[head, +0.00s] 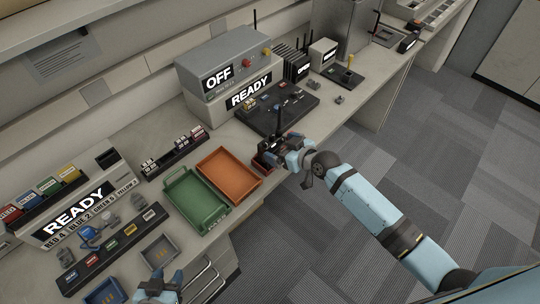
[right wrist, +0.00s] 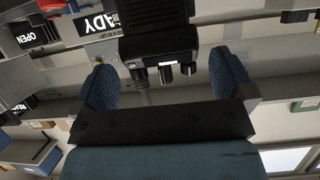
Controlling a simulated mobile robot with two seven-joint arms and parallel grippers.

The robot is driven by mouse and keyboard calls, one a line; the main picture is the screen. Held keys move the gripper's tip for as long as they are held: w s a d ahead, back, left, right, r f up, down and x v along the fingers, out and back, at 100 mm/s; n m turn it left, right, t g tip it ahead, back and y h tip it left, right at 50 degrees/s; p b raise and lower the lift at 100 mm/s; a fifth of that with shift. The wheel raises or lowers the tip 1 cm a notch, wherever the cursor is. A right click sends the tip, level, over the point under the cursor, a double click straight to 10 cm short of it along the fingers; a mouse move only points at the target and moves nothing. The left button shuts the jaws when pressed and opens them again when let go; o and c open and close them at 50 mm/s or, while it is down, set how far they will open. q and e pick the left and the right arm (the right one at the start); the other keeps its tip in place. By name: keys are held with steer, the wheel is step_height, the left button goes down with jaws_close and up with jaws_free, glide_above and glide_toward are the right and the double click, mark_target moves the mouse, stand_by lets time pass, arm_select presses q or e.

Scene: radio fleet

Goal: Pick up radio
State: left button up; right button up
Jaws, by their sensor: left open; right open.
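The black radio (right wrist: 160,35), with several knobs along its edge, shows between the two blue fingers of my right gripper (right wrist: 163,82) in the right wrist view. The fingers are open, one on each side, with a visible gap to the radio. In the head view the right gripper (head: 276,148) is at the counter's front edge, over a dark radio (head: 266,158) beside the orange tray, and hides part of it. My left gripper (head: 158,287) is partly in view at the bottom edge of the head view, open, with nothing seen in it.
An orange tray (head: 229,176) and a green tray (head: 193,203) lie left of the right gripper. A grey box marked OFF and READY (head: 225,72) stands behind. A black pad (head: 278,108) with small items lies beyond the gripper. The carpeted floor (head: 400,145) is clear.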

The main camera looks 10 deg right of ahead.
mark_target(276, 145)
steer(key=shift+w+a+f, duration=0.15)
steer(key=shift+w+a, duration=0.05)
steer(key=shift+w, duration=0.15)
steer(key=b+x, duration=0.3)
steer(key=x, duration=0.1)
steer(key=shift+w+f+b, duration=0.2)
steer(key=shift+f+b, duration=0.05)
steer(key=shift+b, duration=0.05)
steer(key=shift+w+a, duration=0.15)
steer(key=shift+w, duration=0.05)
steer(key=shift+r, duration=0.1)
steer(key=shift+s, duration=0.1)
steer(key=c, duration=1)
steer(key=shift+o, duration=0.2)
